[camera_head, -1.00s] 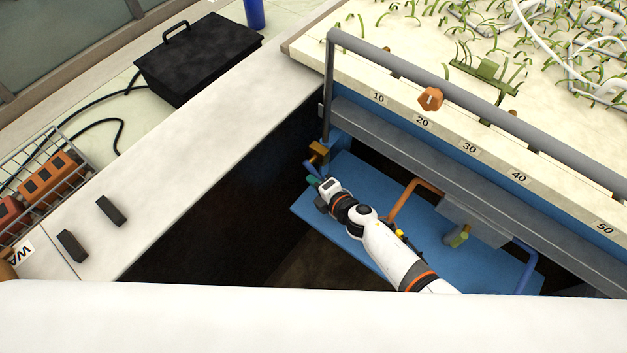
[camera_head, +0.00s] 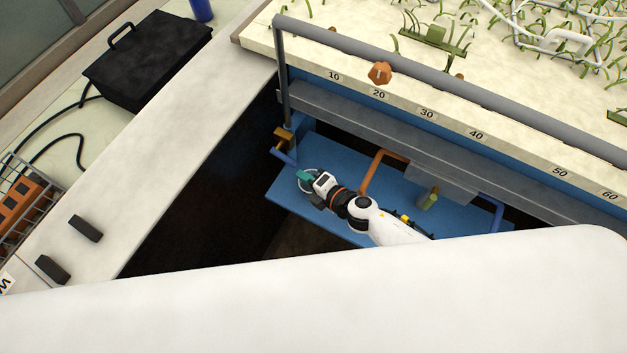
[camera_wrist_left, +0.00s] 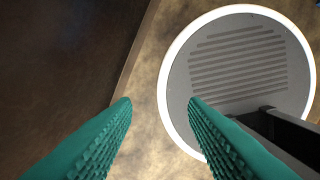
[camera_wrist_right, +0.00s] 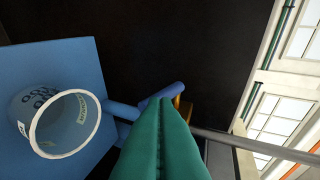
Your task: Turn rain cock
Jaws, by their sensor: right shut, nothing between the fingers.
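The cock I take for the rain cock has a brass body (camera_head: 284,135) and a blue lever (camera_head: 284,157). It sits below the left end of the flume. In the right wrist view the blue lever (camera_wrist_right: 163,96) and brass body (camera_wrist_right: 180,103) lie just beyond my fingers, which partly hide them. My right gripper (camera_head: 303,177) has teal fingers, is shut and empty, and is to the right of and below the lever, apart from it. Its fingertips also show in the right wrist view (camera_wrist_right: 161,103). My left gripper (camera_wrist_left: 158,101) is open and empty in the left wrist view.
A white-rimmed cup (camera_wrist_right: 38,128) is beside my right fingers by the blue panel (camera_head: 340,225). An orange pipe (camera_head: 370,172) and a green-yellow fitting (camera_head: 428,200) are to the right. The grey rail (camera_head: 420,85) runs above. Dark open space lies left of the panel.

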